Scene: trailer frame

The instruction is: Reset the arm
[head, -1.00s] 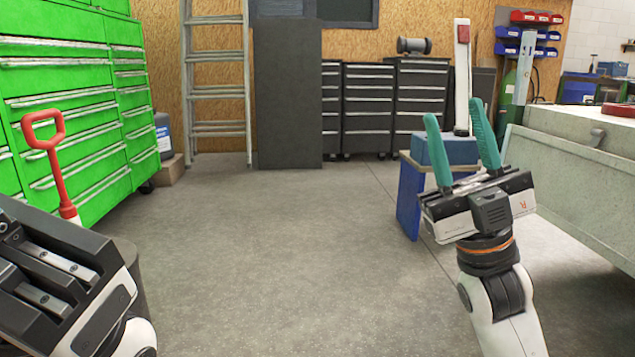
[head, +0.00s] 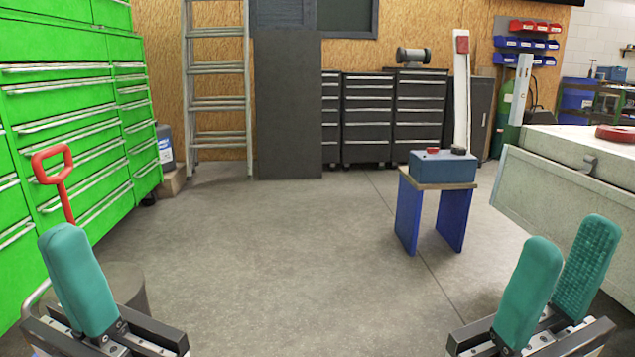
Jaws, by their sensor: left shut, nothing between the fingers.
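My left gripper (head: 68,240) is at the bottom left of the head view, with its teal fingers pointing up. Its fingers are together with nothing between them. My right gripper (head: 570,238) is at the bottom right, also pointing up. Its two teal fingers stand apart, with an empty gap between them. Both grippers hold nothing, and the arms behind them are mostly out of view below.
A small stool with blue legs (head: 409,215) bears a blue-grey box (head: 440,167). Green drawer cabinets (head: 75,110) and a red-handled tool (head: 57,180) stand at left. A grey trailer side (head: 560,200) is at right. The middle floor is clear.

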